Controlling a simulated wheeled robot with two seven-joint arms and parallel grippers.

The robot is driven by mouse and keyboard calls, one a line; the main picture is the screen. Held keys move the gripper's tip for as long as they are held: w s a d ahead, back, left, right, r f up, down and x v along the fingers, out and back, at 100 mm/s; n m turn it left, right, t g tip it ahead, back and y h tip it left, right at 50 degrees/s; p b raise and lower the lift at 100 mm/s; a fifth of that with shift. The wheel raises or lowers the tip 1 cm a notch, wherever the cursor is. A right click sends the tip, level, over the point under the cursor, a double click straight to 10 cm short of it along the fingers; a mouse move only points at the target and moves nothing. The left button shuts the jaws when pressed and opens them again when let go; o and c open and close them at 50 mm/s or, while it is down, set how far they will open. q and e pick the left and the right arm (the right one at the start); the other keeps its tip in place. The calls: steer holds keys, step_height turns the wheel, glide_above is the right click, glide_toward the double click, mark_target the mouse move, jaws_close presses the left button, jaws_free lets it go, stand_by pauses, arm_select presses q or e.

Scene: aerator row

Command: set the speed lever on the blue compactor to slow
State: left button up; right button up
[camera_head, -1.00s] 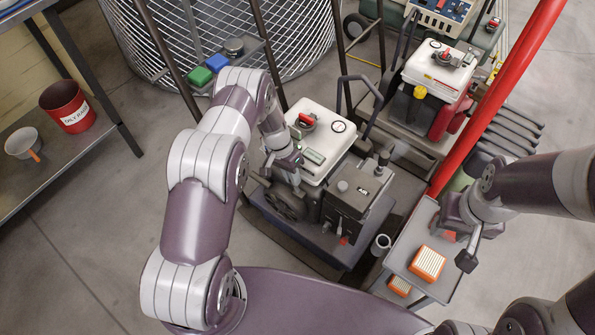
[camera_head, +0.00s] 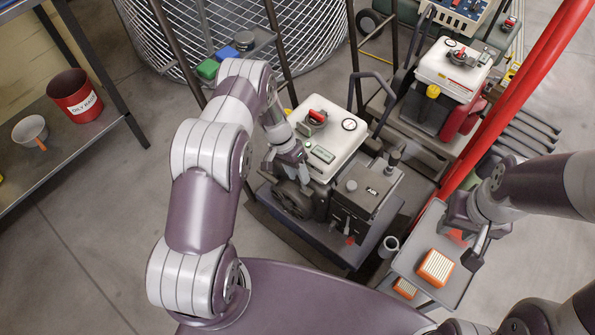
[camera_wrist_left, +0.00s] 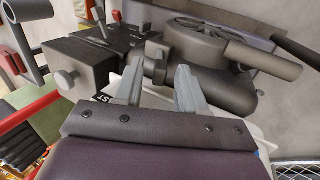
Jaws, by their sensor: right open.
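The nearest machine, with a white tank (camera_head: 331,139), dark grey engine block (camera_head: 368,190) and blue-grey deck (camera_head: 310,236), stands mid-view; I take it as the compactor, though little blue shows. Small levers, one red-tipped (camera_head: 350,241), sit low on the block's front. My left gripper (camera_head: 297,172) is at the engine's left side, below the tank. In the left wrist view its fingers (camera_wrist_left: 158,88) are apart, with a dark knob-like part (camera_wrist_left: 156,62) beyond the gap; nothing is gripped. Which part is the speed lever is unclear. My right gripper (camera_head: 474,262) is open above a grey tray.
The tray (camera_head: 455,285) holds an orange-framed filter (camera_head: 435,267). A red pole (camera_head: 500,110) rises at the right. Another white-and-red machine (camera_head: 450,67) stands behind. A wire basket (camera_head: 300,60) is at the back, and a shelf with a red bucket (camera_head: 75,97) at left.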

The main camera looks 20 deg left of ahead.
arm_select(q)
steer(key=p+v, duration=0.1)
steer(key=v, duration=1.1)
steer(key=shift+r+p, duration=0.4)
steer(key=shift+w+a, duration=0.1)
